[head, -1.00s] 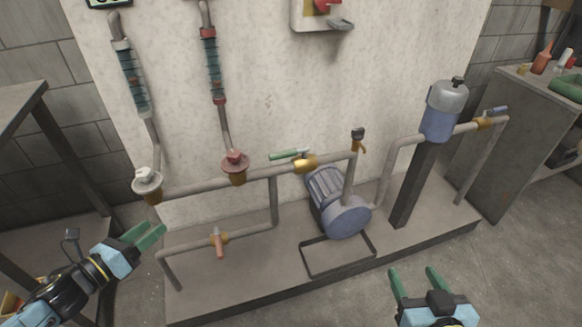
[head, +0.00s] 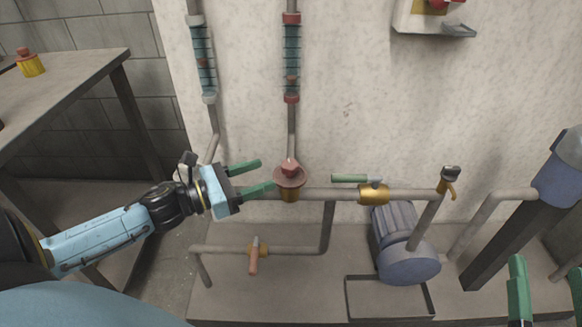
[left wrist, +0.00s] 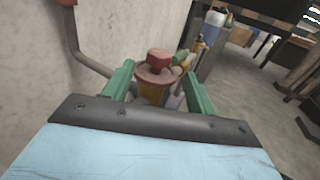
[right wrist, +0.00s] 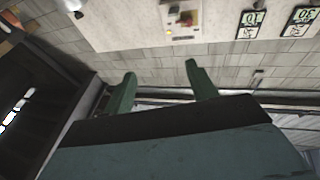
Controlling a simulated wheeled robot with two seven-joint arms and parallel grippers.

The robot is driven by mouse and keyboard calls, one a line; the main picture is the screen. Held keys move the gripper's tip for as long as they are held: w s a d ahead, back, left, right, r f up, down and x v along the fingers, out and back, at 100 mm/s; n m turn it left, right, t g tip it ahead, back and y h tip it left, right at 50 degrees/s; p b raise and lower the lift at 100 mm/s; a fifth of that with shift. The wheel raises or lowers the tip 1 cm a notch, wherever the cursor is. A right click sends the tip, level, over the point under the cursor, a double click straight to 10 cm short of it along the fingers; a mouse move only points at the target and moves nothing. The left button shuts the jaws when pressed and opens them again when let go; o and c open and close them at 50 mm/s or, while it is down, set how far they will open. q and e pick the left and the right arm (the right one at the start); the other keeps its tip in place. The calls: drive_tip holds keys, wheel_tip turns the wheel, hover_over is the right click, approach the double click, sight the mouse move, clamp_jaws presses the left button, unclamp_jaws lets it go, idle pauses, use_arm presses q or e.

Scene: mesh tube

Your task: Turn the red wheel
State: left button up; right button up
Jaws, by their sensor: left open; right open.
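The red wheel (head: 290,178) is a dull red disc with a raised hub on a brass valve body, where the right vertical pipe meets the horizontal pipe. My left gripper (head: 252,175) is open just left of the wheel, its green fingers pointing at it. In the left wrist view the red wheel (left wrist: 157,72) appears ahead, between and beyond the open fingers (left wrist: 158,85). I cannot tell whether they touch it. My right gripper (head: 548,290) is open and empty at the lower right, and its open fingers (right wrist: 160,88) show in the right wrist view.
A green-handled brass valve (head: 373,193) and a blue pump (head: 408,255) stand right of the wheel. An orange-handled valve (head: 254,254) is on the lower pipe. A table (head: 70,75) stands at the left. A wall-mounted box (head: 432,18) is at the upper right.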

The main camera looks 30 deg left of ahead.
sight(290, 164)
use_arm(q)
drive_tip(key=b+x, duration=0.2)
drive_tip(key=x, duration=0.4)
drive_tip(key=shift+w+d, duration=0.15)
drive_tip(key=shift+w, duration=0.2)
drive_tip(key=shift+x, duration=0.75)
use_arm(e)
drive_tip(key=shift+s+d+r+t+y, duration=0.1)
drive_tip(key=shift+s+r+t+y, duration=0.25)
drive_tip(key=shift+r+t, duration=0.4)
drive_tip(key=shift+s+r+t+y, duration=0.1)
drive_tip(key=shift+s+r+t, duration=0.4)
drive_tip(key=shift+r+t, duration=0.3)
drive_tip(key=shift+s+d+r+t+y, duration=0.1)
drive_tip(key=shift+s+r+t+y, duration=0.25)
drive_tip(key=shift+r+t, duration=0.4)
use_arm(q)
drive_tip(key=c, duration=1)
